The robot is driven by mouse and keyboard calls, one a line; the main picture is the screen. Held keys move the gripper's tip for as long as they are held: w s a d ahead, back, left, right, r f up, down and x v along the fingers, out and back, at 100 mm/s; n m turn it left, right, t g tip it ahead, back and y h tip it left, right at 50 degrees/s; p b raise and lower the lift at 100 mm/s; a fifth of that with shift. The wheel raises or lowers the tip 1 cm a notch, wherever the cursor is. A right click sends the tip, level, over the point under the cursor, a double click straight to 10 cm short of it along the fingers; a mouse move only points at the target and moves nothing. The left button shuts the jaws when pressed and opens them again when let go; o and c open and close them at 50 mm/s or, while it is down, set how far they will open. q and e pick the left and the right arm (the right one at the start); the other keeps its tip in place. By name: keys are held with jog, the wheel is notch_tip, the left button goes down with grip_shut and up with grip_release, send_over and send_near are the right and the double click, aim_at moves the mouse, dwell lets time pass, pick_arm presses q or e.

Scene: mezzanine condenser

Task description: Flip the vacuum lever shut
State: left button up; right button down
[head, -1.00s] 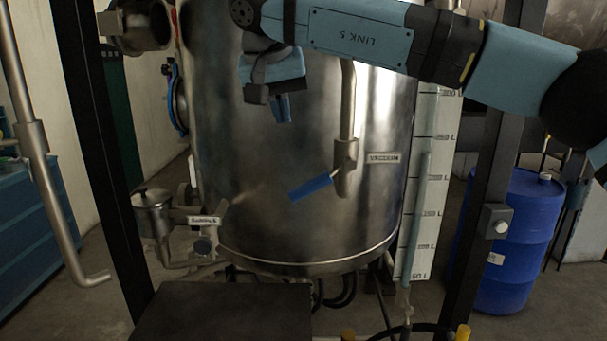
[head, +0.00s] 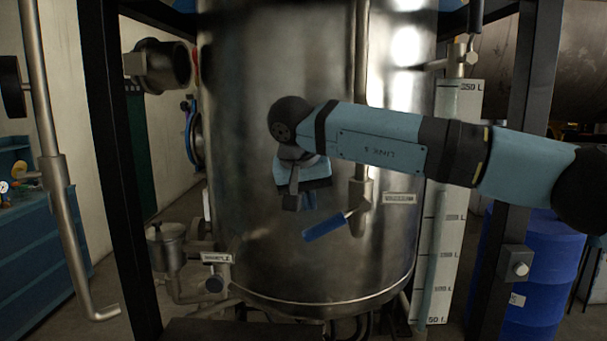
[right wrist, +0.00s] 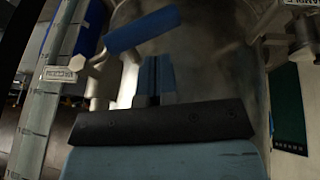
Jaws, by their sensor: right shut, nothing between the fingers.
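The vacuum lever's blue handle (head: 325,227) slants down to the left from a valve on the vertical steel pipe (head: 361,120), in front of the steel vessel. A small label plate (head: 400,198), seemingly the vacuum one, is right of the valve. My right gripper (head: 300,203) is just above and left of the handle in the head view, fingers together and empty. In the right wrist view the shut blue fingertips (right wrist: 154,62) point toward the blue handle (right wrist: 142,30), which lies across just beyond them. They look apart, though contact is hard to judge. My left gripper is out of view.
The steel vessel (head: 270,255) fills the middle behind the lever. A sample valve with a label (head: 217,258) is lower left. A level gauge board (head: 447,220), a dark frame post (head: 520,160) and a blue drum (head: 545,270) are at the right.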

aim_at(321, 226)
jog(key=f, duration=0.1)
jog(key=d, duration=0.1)
jog(key=f, duration=0.1)
jog(key=shift+w+d+f, duration=0.25)
jog(key=shift+d+f, duration=0.1)
jog(key=shift+d, duration=0.05)
jog(key=shift+f, duration=0.55)
jog(key=shift+d+f, duration=0.25)
jog(key=shift+f, duration=0.65)
jog(key=shift+d+f, duration=0.25)
jog(key=shift+f, duration=0.25)
jog(key=shift+d+f, duration=0.25)
jog(key=shift+f, duration=0.25)
jog(key=shift+d+f+n+h, duration=0.15)
jog(key=shift+d+f+h, duration=0.6)
jog(key=shift+d, duration=0.25)
jog(key=shift+d+f+n+h, duration=0.15)
jog(key=shift+d+f+h, duration=0.6)
jog(key=shift+d, duration=0.2)
